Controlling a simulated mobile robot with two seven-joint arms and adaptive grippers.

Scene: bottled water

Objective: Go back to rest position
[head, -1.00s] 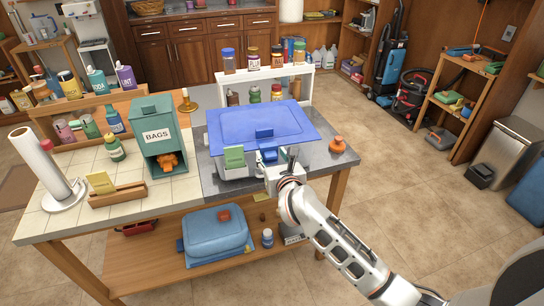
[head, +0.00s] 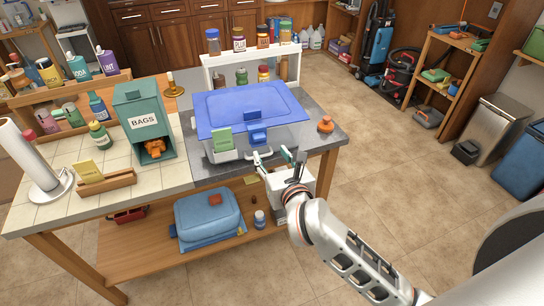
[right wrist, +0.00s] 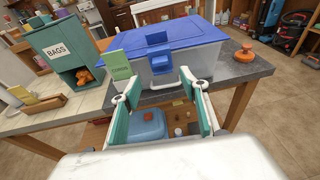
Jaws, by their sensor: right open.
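My right gripper (head: 277,164) is open and empty, just in front of the table's front edge. In the right wrist view its two green-padded fingers (right wrist: 162,113) are spread apart with nothing between them. Beyond them stands a clear box with a blue lid (head: 250,107), with a blue latch (head: 258,137) on its front. The lid lies over the box and looks a little skewed. A white handle (right wrist: 180,80) on the box front shows between the fingertips in the right wrist view. My left gripper is not in view.
The table has a grey top (head: 318,143) and a tiled part (head: 120,177). A green bags dispenser (head: 143,120), a paper roll (head: 33,160) and an orange knob-like object (head: 325,124) stand on it. A blue case (head: 208,216) lies on the lower shelf.

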